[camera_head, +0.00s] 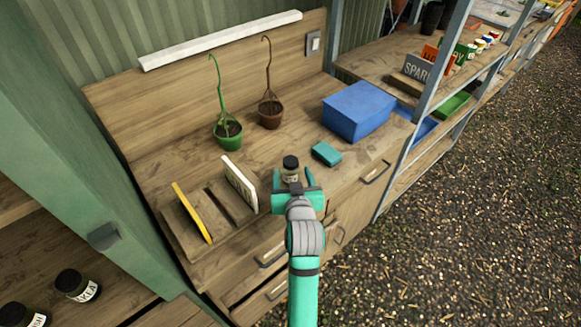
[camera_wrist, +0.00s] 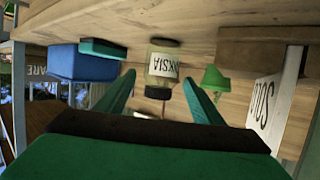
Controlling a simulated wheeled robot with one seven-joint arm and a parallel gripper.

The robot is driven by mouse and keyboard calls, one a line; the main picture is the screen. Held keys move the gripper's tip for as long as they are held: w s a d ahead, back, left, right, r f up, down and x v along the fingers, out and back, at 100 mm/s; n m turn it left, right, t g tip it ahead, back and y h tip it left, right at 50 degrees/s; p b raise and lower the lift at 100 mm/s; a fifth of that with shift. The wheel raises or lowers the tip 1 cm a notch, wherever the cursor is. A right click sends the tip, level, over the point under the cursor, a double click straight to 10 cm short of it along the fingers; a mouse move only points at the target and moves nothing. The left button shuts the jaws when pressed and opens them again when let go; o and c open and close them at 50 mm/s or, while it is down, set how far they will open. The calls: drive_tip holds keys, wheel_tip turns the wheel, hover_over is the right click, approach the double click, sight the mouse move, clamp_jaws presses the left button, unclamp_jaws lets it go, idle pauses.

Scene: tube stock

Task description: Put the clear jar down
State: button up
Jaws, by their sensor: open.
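The clear jar (camera_head: 290,174) has a black lid and a white label. It stands upright on the wooden worktop (camera_head: 205,170) near the front edge. In the wrist view, which shows the scene upside down, the jar (camera_wrist: 162,62) stands with its base against the worktop and part of its label readable. My gripper (camera_head: 292,177) is open, with one finger on each side of the jar. In the wrist view my gripper (camera_wrist: 158,79) shows visible gaps between both fingers and the jar.
A teal block (camera_head: 326,153) lies just right of the jar, with a blue box (camera_head: 358,110) behind it. A wooden rack (camera_head: 186,232) with yellow and white plates stands at left.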

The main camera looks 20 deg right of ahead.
sight(292, 174)
drive_tip(key=shift+v, duration=2.3)
